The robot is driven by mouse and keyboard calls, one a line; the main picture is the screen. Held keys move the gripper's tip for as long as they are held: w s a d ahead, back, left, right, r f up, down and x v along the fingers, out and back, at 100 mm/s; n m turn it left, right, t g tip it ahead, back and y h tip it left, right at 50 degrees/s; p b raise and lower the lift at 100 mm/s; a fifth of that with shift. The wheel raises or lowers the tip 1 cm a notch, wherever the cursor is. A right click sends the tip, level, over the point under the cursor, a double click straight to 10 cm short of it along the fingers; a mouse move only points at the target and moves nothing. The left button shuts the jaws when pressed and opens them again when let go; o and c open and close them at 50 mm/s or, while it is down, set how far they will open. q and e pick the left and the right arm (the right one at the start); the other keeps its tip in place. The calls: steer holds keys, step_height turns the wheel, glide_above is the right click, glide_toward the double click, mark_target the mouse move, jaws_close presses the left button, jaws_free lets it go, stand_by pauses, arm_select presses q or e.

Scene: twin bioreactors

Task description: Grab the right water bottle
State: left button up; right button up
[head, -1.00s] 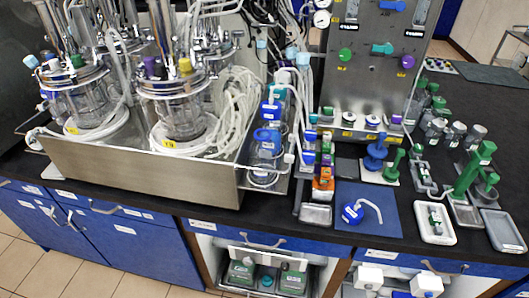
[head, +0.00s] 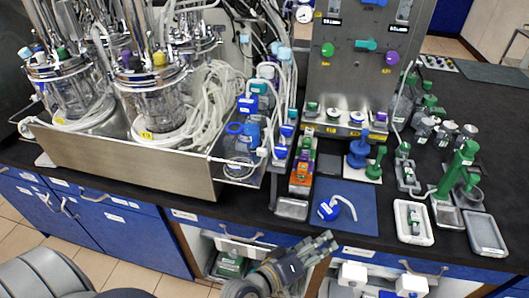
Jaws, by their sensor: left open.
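Clear bottles with blue caps (head: 247,104) stand in a metal holder at the right end of the steel bioreactor tray (head: 130,165). Their labels are too small to read, so I cannot tell which is the right water bottle. A container with a green label (head: 230,265) sits in the open cabinet below the bench. White-capped containers (head: 352,275) show in the opening to its right. My left gripper (head: 326,243) reaches in from the bottom, in front of the bench front and below the worktop edge. It is open and empty, and hides part of the cabinet. My right gripper is not in view.
White and grey trays (head: 486,234) and green stands (head: 460,168) fill the right side. Blue drawers (head: 130,215) line the bench front.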

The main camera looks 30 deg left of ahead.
arm_select(q)
steer(key=w+a+r+n+t+y, duration=0.1)
steer(key=a+r+n+t+y, duration=0.3)
steer(key=r+n, duration=0.55)
steer(key=w+a+r+n+t+y, duration=0.1)
steer(key=a+r+n+t+y, duration=0.4)
steer(key=r, duration=0.8)
steer(key=n+g+y+p, duration=0.2)
steer(key=n+g+y, duration=0.6)
steer(key=n, duration=1.4)
glide_toward(236, 133)
steer(key=x, duration=0.6)
steer(key=shift+s+a, duration=0.1)
steer(key=shift+s, duration=0.05)
steer(key=shift+w+a, duration=0.25)
steer(key=shift+w, duration=0.05)
steer(key=p+x, duration=0.2)
steer(key=x, duration=0.3)
steer(key=shift+d+r+p, duration=0.15)
steer(key=shift+d+p, duration=0.05)
steer(key=shift+p, duration=0.15)
steer(key=shift+w+a+f, duration=0.2)
steer(key=shift+w, duration=0.1)
steer(key=shift+s+r, duration=0.1)
steer(key=shift+c, duration=0.6)
jaws_close()
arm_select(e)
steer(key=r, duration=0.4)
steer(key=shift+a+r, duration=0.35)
